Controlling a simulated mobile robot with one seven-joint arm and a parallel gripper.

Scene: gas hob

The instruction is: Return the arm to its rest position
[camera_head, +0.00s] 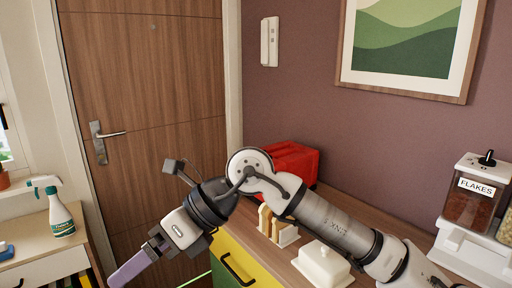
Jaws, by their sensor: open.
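My arm reaches in from the lower right and bends at an elbow in the middle of the view. My gripper (133,268) hangs at the lower left, pointing down and left in front of the wooden door (150,90). It is open. A long flat purple piece shows at its end; I cannot tell whether this is a finger or something else. The far side of the gripper is hidden.
A counter (350,205) runs along the wall under my arm, with a red box-like appliance (292,160), a toast rack (285,234), a white butter dish (322,264) and a flakes dispenser (474,195). A spray bottle (60,215) stands on the left cabinet (30,255).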

